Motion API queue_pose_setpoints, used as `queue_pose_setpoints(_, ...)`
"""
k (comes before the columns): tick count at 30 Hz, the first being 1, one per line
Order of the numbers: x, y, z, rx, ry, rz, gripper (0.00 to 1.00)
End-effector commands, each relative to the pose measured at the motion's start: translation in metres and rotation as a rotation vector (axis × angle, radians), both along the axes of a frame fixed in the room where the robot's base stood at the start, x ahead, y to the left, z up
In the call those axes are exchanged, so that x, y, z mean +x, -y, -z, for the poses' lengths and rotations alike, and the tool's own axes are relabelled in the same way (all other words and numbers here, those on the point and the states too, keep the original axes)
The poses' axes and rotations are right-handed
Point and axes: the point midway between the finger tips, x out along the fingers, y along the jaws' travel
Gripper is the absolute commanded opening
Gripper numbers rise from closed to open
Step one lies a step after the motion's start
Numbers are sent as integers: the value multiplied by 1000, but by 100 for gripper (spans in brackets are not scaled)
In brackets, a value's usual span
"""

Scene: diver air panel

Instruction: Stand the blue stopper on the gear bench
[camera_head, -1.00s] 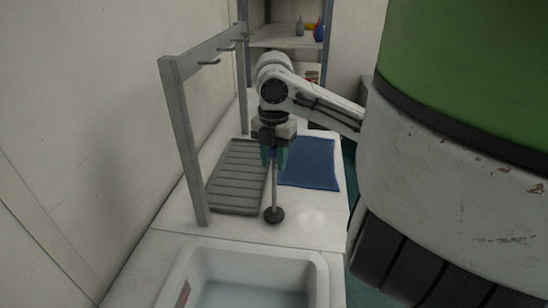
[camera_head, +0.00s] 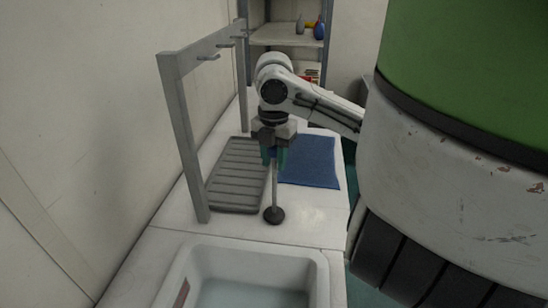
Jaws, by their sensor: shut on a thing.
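My gripper (camera_head: 273,160) points straight down over the white gear bench (camera_head: 230,232), its teal fingers shut on the blue stopper (camera_head: 274,190). A little blue shows between the fingers. Below them a thin grey rod runs down to a round dark foot (camera_head: 274,215). The stopper is upright. Its foot is at the bench top, between the grey ribbed tray and the basin; I cannot tell for sure whether it touches. The fingers hide most of its top.
The grey ribbed tray (camera_head: 236,178) lies just left and behind, the blue mat (camera_head: 310,162) right and behind. A grey frame with hooks (camera_head: 186,130) stands at left. A water-filled white basin (camera_head: 250,252) is in front. Shelves (camera_head: 285,38) stand at the back.

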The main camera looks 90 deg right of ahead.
Motion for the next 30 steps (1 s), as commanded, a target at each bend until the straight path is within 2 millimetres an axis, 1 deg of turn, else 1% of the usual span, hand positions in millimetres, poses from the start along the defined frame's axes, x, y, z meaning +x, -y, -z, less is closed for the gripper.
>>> queue_pose_setpoints(4, 0, 0, 1, -1, 0, 0, 0)
queue_pose_setpoints(5, 0, 0, 1, -1, 0, 0, 33)
queue_pose_setpoints(12, 0, 0, 1, -1, 0, 0, 56)
queue_pose_setpoints(14, 0, 0, 1, 0, 0, 0, 62)
queue_pose_setpoints(19, 0, 0, 1, 0, 0, 0, 62)
queue_pose_setpoints(28, 0, 0, 2, 0, 0, 0, 91)
queue_pose_setpoints(30, 0, 0, 2, 0, 0, 0, 92)
